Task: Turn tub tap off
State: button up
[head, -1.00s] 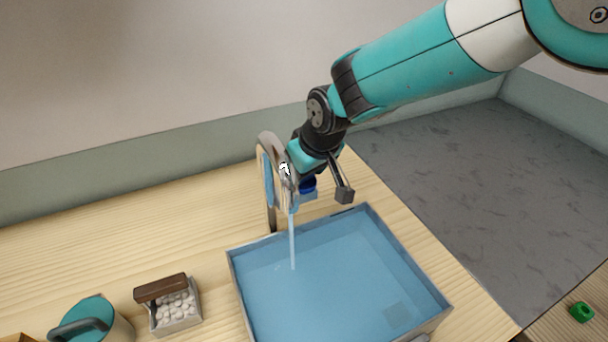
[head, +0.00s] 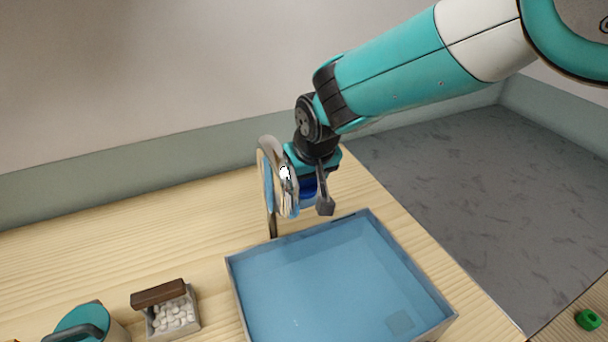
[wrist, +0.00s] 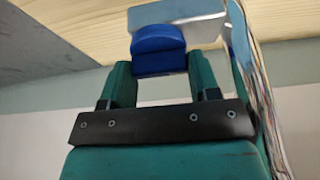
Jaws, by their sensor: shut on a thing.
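The tap (head: 266,149) is a curved chrome spout standing at the back left edge of the tub. Its blue handle (head: 309,187) is beside the spout, partly hidden by my gripper (head: 314,193). In the wrist view the blue handle (wrist: 158,48) sits between the two teal fingers of my gripper (wrist: 160,72), which is shut on it. The tub (head: 237,289) is a shallow grey-rimmed basin with a blue inside, below the tap. No water stream shows under the spout.
A small box of white pebbles (head: 173,315) with a brown-topped block (head: 158,293) is left of the tub. A teal-lidded pot (head: 80,322) is at lower left. A green object (head: 588,319) lies at far right. The wooden counter behind the tub is clear.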

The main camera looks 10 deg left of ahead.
jog(key=o, duration=0.9)
jog(key=shift+r, duration=0.1)
jog(key=b+v, duration=0.3)
jog(key=v, duration=1.4)
jog(key=shift+s+r, duration=0.1)
jog(key=shift+s, duration=0.1)
jog(key=s+d+f+g, duration=0.1)
jog(key=s+d, duration=0.2)
jog(key=d, duration=0.5)
jog(key=s+d+f+g, duration=0.1)
jog(key=s+d, duration=0.3)
jog(key=d, duration=0.4)
jog(key=shift+g+y, duration=0.8)
jog(key=s+d+f, duration=0.1)
jog(key=s+d, duration=0.1)
jog(key=s, duration=0.1)
jog(key=s+d+f, duration=0.2)
jog(key=s, duration=0.2)
jog(key=s+d+f, duration=0.1)
jog(key=s+d, duration=0.1)
jog(key=s, duration=0.2)
jog(key=shift+s+d+f, duration=0.15)
